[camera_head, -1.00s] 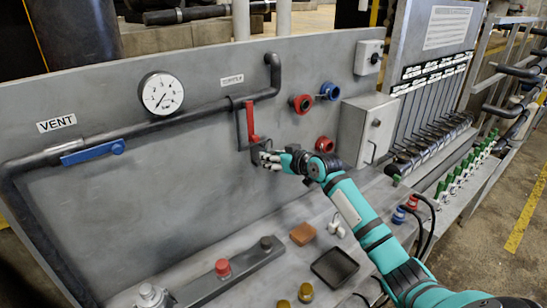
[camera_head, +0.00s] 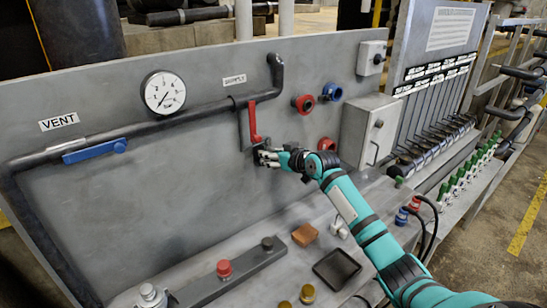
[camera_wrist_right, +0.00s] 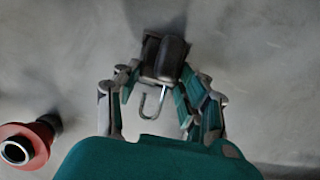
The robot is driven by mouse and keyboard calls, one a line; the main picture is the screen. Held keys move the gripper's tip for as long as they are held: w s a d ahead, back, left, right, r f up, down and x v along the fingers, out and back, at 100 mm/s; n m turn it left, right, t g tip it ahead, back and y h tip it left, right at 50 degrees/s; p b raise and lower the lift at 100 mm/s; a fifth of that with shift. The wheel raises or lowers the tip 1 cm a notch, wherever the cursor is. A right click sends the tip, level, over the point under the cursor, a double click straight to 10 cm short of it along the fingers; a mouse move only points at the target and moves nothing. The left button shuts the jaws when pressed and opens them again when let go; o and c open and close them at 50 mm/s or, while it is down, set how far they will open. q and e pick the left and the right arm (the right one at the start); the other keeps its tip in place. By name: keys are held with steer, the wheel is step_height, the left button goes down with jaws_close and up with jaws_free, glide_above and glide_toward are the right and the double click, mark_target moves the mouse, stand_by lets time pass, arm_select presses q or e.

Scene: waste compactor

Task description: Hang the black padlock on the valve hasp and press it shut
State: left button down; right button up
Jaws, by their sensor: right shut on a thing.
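My right gripper (camera_head: 264,157) is beside the lower end of the red valve handle (camera_head: 253,121), close to the grey panel. In the right wrist view its fingers (camera_wrist_right: 158,82) are shut on the black padlock (camera_wrist_right: 172,58). A silver J-shaped shackle (camera_wrist_right: 152,105) shows between the fingers, its free end open. In the head view the padlock is mostly hidden by the fingers. My left gripper is not in view.
Red socket rings (camera_head: 303,104) and a blue one (camera_head: 332,91) stick out right of the handle. A grey box (camera_head: 368,132) stands further right. The ledge below holds a black tray (camera_head: 336,269), an orange-brown block (camera_head: 305,235) and a red button (camera_head: 224,268).

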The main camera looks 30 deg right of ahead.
steer(key=shift+w+a+b, duration=0.15)
steer(key=shift+w+b, duration=0.35)
steer(key=shift+w, duration=0.75)
steer(key=shift+f, duration=0.2)
stand_by(0.5)
steer(key=o, duration=1.1)
steer(key=shift+c, duration=0.2)
steer(key=shift+c, duration=0.2)
steer(key=shift+s, duration=0.1)
